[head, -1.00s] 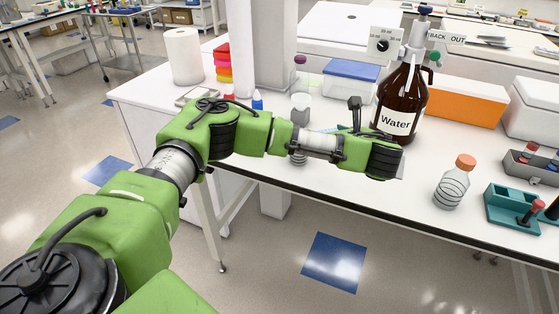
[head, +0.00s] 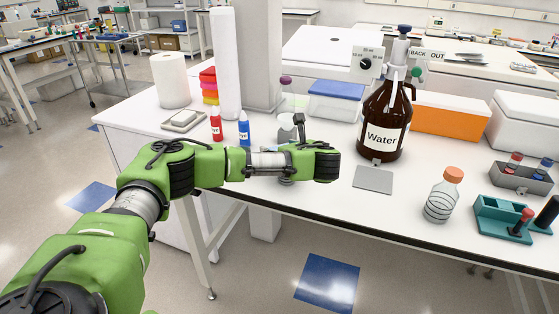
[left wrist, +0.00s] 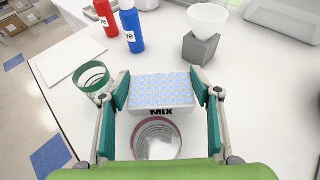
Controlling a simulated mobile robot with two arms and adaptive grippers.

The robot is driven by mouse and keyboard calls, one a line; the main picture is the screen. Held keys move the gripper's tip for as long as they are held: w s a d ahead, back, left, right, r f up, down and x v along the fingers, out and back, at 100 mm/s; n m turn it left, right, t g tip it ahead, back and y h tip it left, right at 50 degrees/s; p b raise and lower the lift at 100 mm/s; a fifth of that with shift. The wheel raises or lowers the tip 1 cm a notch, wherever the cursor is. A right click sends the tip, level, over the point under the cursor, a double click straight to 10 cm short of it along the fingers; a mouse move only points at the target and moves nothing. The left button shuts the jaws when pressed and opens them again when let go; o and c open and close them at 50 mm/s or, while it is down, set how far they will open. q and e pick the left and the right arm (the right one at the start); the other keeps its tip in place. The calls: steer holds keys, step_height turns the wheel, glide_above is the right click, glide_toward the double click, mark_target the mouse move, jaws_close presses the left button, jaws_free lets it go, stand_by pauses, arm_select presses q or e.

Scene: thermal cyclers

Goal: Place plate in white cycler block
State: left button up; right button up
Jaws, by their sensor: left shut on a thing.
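A white plate with a grid of pale blue wells (left wrist: 161,89) is between the teal fingers of my left gripper (left wrist: 160,92) in the left wrist view. The gripper is shut on its two sides and the plate looks roughly level. The lettering MIX shows just below the plate's near edge. No white cycler block can be clearly made out. My right gripper is not in view.
A pink-rimmed clear vessel (left wrist: 157,138) and a green-rimmed one (left wrist: 92,76) are near the fingers. A blue bottle (left wrist: 131,28) and a grey block with a white cup (left wrist: 203,40) stand beyond. A brown Water bottle (head: 384,120) and a flat grey pad (head: 373,179) are to the right.

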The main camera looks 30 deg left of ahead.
arm_select(q)
step_height(320, 180, down, 4)
steer(key=shift+f, duration=0.15)
steer(key=o, duration=1.1)
steer(key=shift+f, duration=0.1)
